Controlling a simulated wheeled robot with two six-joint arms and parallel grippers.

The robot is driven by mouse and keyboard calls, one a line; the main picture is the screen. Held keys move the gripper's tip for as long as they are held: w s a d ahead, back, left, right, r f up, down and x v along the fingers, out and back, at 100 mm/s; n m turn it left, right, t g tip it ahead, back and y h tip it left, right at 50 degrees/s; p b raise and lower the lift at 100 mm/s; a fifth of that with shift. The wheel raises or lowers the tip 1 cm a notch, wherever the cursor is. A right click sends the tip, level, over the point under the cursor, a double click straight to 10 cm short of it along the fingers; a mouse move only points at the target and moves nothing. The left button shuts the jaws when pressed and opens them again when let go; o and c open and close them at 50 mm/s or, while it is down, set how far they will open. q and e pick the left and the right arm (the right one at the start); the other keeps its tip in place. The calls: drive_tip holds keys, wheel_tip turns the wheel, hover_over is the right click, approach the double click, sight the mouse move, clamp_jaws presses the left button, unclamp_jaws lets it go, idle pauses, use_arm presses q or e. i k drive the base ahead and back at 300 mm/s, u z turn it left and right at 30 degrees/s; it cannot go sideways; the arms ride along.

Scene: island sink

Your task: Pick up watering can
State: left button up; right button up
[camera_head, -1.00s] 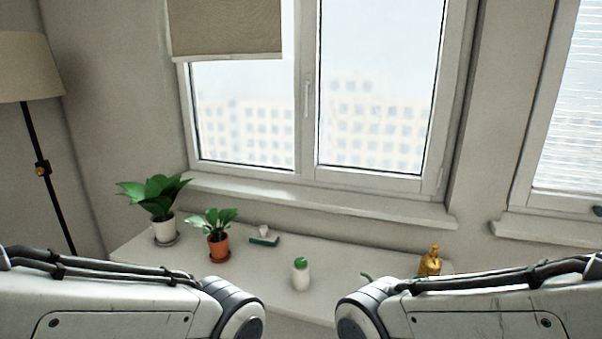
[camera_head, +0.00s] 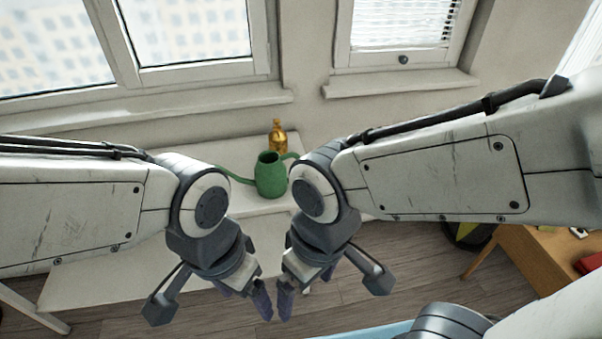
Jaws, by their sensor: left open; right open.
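A green watering can (camera_head: 271,178) stands upright on the white table by the window. Its thin spout points left, and its handle side on the right is partly hidden behind my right arm. My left gripper (camera_head: 266,305) hangs below and in front of the can, pointing down, open and empty. My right gripper (camera_head: 284,306) hangs close beside it on the right, also pointing down, open and empty. Neither gripper touches the can.
A golden bottle (camera_head: 278,136) stands behind the can. The white table (camera_head: 245,204) runs along under the window sill (camera_head: 200,108). A wooden desk (camera_head: 530,258) is at the right, with a dark bin (camera_head: 470,235) beside it. Wooden floor shows below.

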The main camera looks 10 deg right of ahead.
sight(271, 182)
drive_tip(key=z, duration=1.65)
drive_tip(key=k, duration=1.3)
drive_tip(key=u, duration=0.7)
drive_tip(key=i, duration=1.4)
drive_tip(key=z, duration=0.05)
